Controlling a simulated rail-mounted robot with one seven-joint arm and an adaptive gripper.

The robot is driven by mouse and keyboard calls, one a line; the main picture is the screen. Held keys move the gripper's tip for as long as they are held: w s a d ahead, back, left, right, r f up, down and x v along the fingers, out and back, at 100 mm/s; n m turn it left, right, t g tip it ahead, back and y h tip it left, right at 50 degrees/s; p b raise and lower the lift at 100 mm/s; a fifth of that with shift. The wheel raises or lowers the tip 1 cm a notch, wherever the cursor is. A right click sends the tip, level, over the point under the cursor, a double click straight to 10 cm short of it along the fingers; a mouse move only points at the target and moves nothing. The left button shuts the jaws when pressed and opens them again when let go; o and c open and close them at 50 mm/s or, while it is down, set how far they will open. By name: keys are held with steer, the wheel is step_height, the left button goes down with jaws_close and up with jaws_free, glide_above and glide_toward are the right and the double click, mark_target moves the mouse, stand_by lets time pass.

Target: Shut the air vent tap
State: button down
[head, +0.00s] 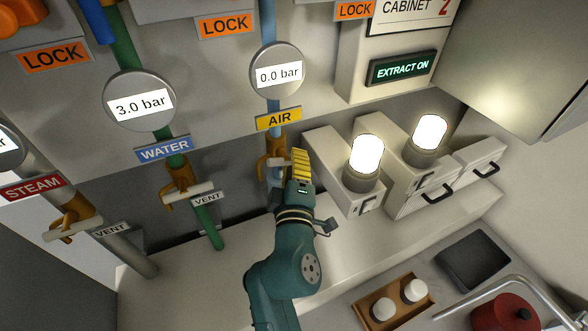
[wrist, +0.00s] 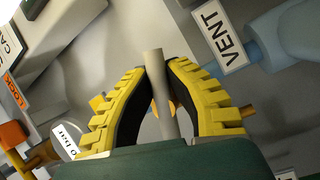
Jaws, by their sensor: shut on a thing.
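The air vent tap (head: 275,143) is an orange fitting on the blue air pipe, just under the yellow AIR label (head: 279,119). My gripper (head: 300,155) is at its right side, with yellow fingers. In the wrist view my gripper (wrist: 160,65) is shut on the tap's pale rod-like handle (wrist: 154,65), which passes between the two fingers. An orange part of the tap shows behind the handle. The VENT label (wrist: 222,37) hangs by the blue pipe (wrist: 295,35). In the head view my gripper hides part of the tap. The air gauge (head: 277,76) reads 0.0 bar.
The water vent tap (head: 182,190) stands to the left, its gauge (head: 140,104) at 3.0 bar. The steam vent tap (head: 75,220) is further left. Two lit lamps (head: 364,160) and drawer boxes (head: 425,185) stand close on the right. A wooden tray (head: 370,305) lies at the front.

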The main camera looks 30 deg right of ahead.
steer(key=shift+d+r+n+t+b, duration=0.15)
steer(key=shift+n+t+b, duration=0.25)
steer(key=shift+n, duration=0.45)
steer(key=shift+a+r+n+t+b, duration=0.15)
steer(key=shift+n+t+b, duration=0.25)
steer(key=shift+n, duration=0.45)
steer(key=shift+r, duration=0.1)
steer(key=c, duration=1)
jaws_free()
steer(key=shift+d, duration=0.1)
steer(key=v, duration=1.2)
steer(key=shift+r, duration=0.1)
